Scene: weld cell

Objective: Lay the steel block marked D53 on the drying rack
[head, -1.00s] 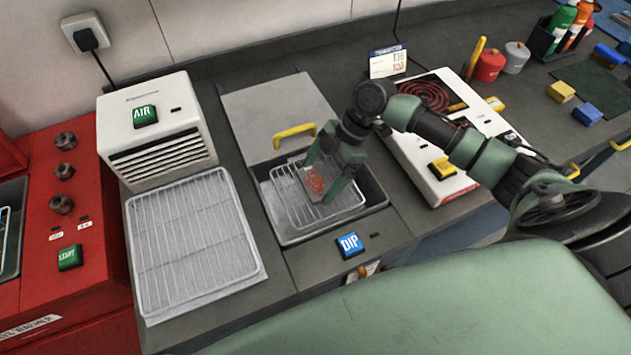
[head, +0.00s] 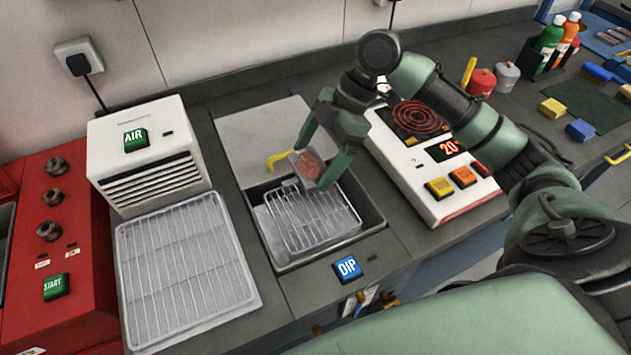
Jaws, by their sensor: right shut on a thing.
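My right gripper (head: 322,168) is shut on a small grey steel block (head: 307,164) with a reddish patch on its face. It holds the block tilted, above the wire basket of the dip tank. No marking can be read on the block, so I cannot tell whether it is D53. The drying rack (head: 184,270), a wire grid on a pale tray, lies at the left in front of the white AIR unit (head: 148,160). The rack is empty. My left gripper is not in view.
The dip tank (head: 377,216) has its grey lid (head: 262,135) open behind it and a blue DIP button (head: 347,267) in front. A hot plate (head: 432,165) stands right of it. A red machine (head: 90,235) stands left of the rack.

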